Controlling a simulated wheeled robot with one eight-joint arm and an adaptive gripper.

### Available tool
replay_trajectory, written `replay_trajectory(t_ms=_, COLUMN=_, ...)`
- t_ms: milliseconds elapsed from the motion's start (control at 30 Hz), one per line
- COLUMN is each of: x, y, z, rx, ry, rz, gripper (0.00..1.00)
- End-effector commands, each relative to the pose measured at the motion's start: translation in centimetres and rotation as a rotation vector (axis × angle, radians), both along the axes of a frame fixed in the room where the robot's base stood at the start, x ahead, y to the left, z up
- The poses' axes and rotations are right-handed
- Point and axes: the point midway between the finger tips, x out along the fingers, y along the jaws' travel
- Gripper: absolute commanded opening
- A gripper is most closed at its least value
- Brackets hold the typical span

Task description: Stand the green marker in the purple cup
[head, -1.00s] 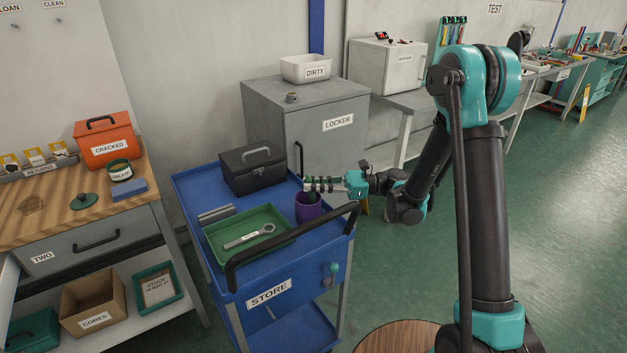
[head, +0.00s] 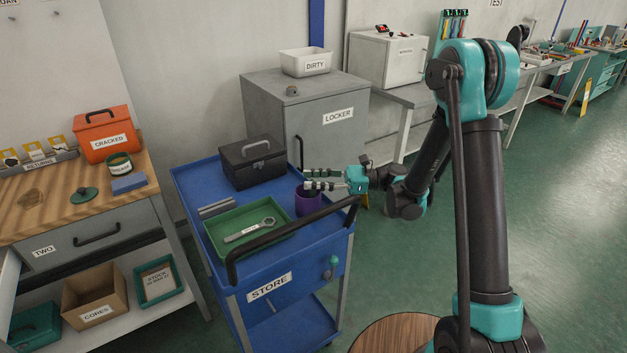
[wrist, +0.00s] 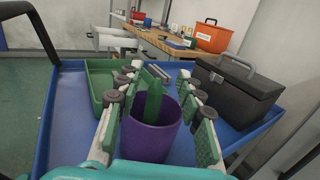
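The purple cup (head: 308,204) stands on the blue cart top near its right edge; it also shows in the wrist view (wrist: 148,140). The green marker (wrist: 153,101) is in the cup, its upper part sticking out above the rim with a slight tilt. My gripper (head: 308,179) is just above the cup in the head view. In the wrist view its two padded fingers (wrist: 160,88) are spread on either side of the marker, with gaps on both sides. The marker's lower end is hidden inside the cup, and I cannot make the marker out in the head view.
The blue cart (head: 190,182) also carries a black toolbox (head: 252,165), a green tray (head: 212,245) with a wrench, and grey bars (head: 216,210). A black handle (head: 290,240) runs along its near side. A grey locker (head: 330,135) stands behind.

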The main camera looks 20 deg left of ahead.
Motion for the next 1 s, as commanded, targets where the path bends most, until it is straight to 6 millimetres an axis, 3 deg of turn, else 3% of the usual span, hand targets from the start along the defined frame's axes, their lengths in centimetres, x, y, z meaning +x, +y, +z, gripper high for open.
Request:
replay_trajectory(t_ms=167, x=0.7, y=-1.7, z=-0.1, rx=0.000, ry=0.000, rz=-0.004, gripper=0.37)
replay_trajectory(t_ms=600, x=3.5, y=-9.5, z=-0.5, rx=0.000, ry=0.000, rz=-0.003, gripper=0.37)
replay_trajectory(t_ms=800, x=4.0, y=-11.0, z=-0.6, rx=0.000, ry=0.000, rz=-0.001, gripper=0.37)
replay_trajectory(t_ms=1000, x=4.0, y=-11.2, z=-0.6, rx=0.000, ry=0.000, rz=0.000, gripper=0.37)
